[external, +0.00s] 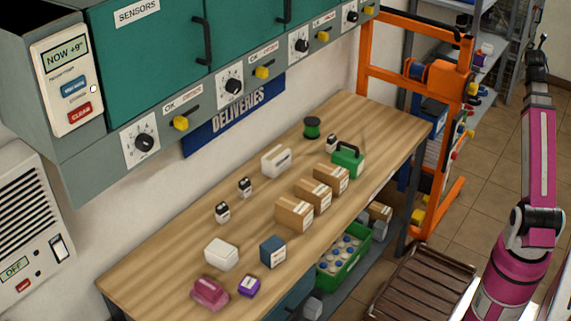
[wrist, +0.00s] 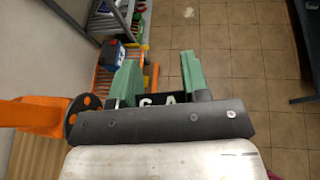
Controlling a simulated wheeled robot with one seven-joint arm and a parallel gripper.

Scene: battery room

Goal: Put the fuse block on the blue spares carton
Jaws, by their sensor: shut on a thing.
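The blue carton (external: 272,251) is a small dark blue box with a pale label. It stands on the near part of the wooden bench in the external view. My gripper (wrist: 158,78) has two green fingers, apart, in the wrist view. A black block with white marks (wrist: 158,100) shows low between them, mostly hidden by the dark gripper body; I cannot clearly make out whether it is the fuse block. In the external view my gripper (external: 540,42) is raised at the upper right, away from the bench and far from the carton.
A white box (external: 222,254), a purple box (external: 249,286) and a pink item (external: 209,293) stand close around the carton. Brown cartons (external: 294,213) line the bench's front side. Teal cabinets (external: 150,50) hang above it. An orange frame (external: 371,60) stands at its far end.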

